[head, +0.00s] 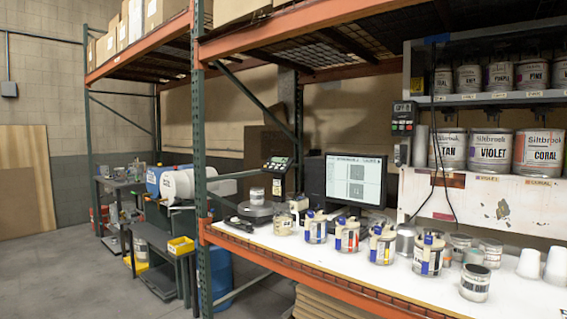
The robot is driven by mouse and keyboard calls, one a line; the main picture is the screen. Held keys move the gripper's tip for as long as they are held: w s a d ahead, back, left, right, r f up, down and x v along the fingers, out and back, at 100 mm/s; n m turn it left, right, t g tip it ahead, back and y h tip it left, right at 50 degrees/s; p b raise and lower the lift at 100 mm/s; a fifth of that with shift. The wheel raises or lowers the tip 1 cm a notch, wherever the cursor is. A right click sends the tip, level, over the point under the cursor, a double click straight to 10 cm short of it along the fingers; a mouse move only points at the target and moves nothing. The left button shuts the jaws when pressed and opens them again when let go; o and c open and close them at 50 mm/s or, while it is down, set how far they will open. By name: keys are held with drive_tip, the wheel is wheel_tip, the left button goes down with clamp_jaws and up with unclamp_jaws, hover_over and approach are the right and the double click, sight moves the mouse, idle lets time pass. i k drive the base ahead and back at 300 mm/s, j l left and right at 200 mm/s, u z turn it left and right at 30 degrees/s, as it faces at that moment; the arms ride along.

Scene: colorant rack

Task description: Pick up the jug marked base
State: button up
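Several clear jugs with blue parts and small labels stand upright in a row on the white bench top. From left to right they include a first jug (315,227), a second jug (347,236), a third jug (382,245) and a fourth jug (428,256). Their labels are too small to read, so I cannot tell which is marked base. A small pale container (284,224) stands at the left of the row. My gripper is not in view, and no jug is seen held.
The white bench (350,273) has an orange front beam and a green rack post (199,150) at its left end. A monitor (356,180) and a scale (258,209) stand behind. White cups (529,264) and a dark-lidded can (475,283) are at right.

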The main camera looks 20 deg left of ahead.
sight(282, 214)
drive_tip(key=j+u, duration=0.1)
drive_tip(key=u, duration=0.6)
drive_tip(key=i+l, duration=0.05)
